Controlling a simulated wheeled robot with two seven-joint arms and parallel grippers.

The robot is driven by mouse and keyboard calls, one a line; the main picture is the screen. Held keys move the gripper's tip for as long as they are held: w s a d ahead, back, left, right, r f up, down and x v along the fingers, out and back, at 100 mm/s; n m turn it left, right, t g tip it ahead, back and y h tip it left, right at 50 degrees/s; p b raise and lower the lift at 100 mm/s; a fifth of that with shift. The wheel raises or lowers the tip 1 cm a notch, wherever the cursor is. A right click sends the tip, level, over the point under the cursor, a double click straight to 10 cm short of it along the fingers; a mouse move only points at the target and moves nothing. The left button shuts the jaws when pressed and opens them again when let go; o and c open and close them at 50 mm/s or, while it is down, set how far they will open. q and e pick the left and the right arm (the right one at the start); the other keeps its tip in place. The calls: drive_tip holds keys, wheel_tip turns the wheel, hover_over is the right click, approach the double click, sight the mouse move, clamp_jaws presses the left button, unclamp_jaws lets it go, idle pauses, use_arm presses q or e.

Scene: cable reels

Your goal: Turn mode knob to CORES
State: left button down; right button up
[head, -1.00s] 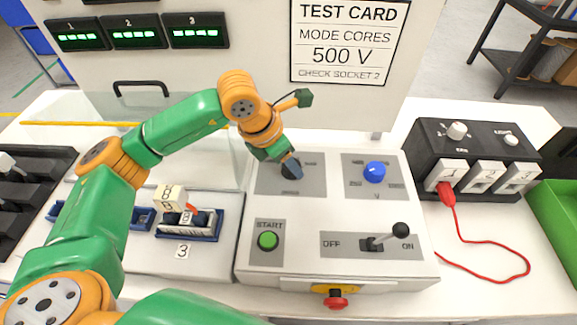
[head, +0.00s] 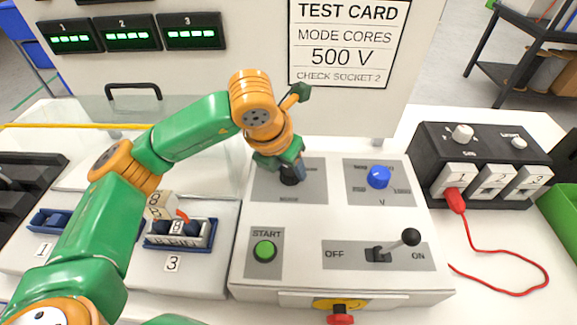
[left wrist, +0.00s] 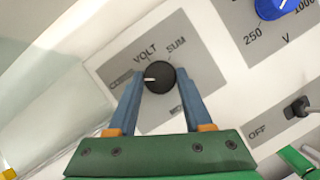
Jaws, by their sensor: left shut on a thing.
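The black mode knob (left wrist: 158,77) sits on a grey plate of the white console. In the left wrist view its white pointer line aims left, toward a label partly hidden by a finger and too blurred to read. VOLT and SUM stand above it. My left gripper (left wrist: 156,92) is shut on the knob, one blue-grey finger on each side. In the head view the left gripper (head: 291,174) covers much of the knob (head: 289,180) and its labels. The test card (head: 346,43) reads MODE CORES, 500 V, CHECK SOCKET 2. My right gripper is not in view.
A blue knob (head: 378,177) is right of the mode knob. A green START button (head: 264,251) and an OFF/ON lever (head: 411,238) are nearer. A red plug (head: 455,199) with its cable is in socket 1 of the black box (head: 437,150). A red knob (head: 340,319) is in front.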

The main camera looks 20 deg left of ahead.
use_arm(q)
drive_tip(key=shift+c, duration=1.6)
unclamp_jaws()
drive_tip(key=b+v, duration=0.1)
drive_tip(key=v, duration=0.6)
drive_tip(key=shift+s, duration=0.1)
